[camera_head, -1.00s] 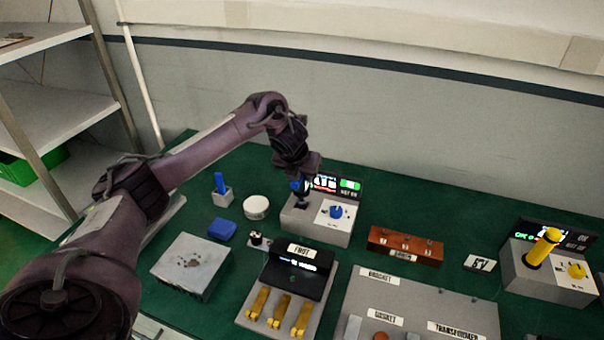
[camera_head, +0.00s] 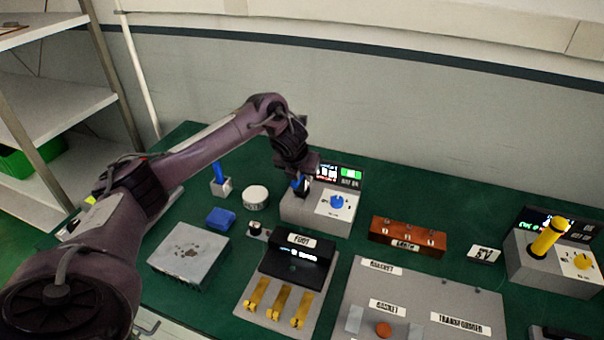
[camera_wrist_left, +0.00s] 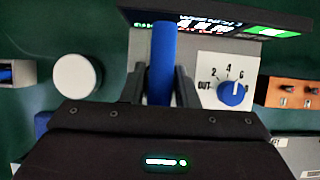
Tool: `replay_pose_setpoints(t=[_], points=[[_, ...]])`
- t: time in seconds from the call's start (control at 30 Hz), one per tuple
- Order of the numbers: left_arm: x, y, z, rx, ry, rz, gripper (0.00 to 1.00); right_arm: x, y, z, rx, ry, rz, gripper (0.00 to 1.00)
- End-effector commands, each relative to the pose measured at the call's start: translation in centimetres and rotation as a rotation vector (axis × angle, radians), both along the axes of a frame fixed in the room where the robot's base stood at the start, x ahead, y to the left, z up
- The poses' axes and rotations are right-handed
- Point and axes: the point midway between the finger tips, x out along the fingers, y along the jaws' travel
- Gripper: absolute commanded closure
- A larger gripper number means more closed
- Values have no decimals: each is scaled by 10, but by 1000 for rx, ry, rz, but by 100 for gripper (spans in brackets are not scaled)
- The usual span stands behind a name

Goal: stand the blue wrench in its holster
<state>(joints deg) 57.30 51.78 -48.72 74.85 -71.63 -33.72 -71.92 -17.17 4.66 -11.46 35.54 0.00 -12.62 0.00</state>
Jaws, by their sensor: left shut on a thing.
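My left gripper (camera_head: 301,186) is over the left part of a grey box (camera_head: 318,216), which carries a display and a blue dial knob (camera_head: 337,201). The gripper is shut on an upright blue handle, taken as the blue wrench (camera_head: 297,183). In the left wrist view the blue handle (camera_wrist_left: 162,60) stands between the two dark fingers. Its lower end is hidden, so I cannot tell whether it sits in the box. A small grey block (camera_head: 221,187) further left holds another upright blue stick (camera_head: 218,171). I cannot tell which is the holster. My right gripper is not in view.
A white round tub (camera_head: 256,196) and a blue block (camera_head: 220,218) lie left of the box. A black fuse unit (camera_head: 298,262) is in front. A brown block (camera_head: 407,237) is to the right. A yellow handle (camera_head: 549,238) stands in a similar box at far right.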

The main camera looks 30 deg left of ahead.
Motion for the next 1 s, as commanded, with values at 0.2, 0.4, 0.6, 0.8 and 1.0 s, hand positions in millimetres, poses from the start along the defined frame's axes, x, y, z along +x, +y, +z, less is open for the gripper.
replay_pose_setpoints(t=[0.2, 0.4, 0.6, 0.8, 1.0], points=[[1, 0, 2, -1, -3, 0, 100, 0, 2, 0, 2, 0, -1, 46], [1, 0, 0, -1, -3, 0, 100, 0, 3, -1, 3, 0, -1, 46], [1, 0, -6, -1, -3, 0, 100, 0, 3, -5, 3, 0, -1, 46], [1, 0, -10, -1, -3, 0, 100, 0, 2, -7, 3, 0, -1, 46], [1, 0, -9, -1, -3, 0, 100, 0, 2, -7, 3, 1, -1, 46]])
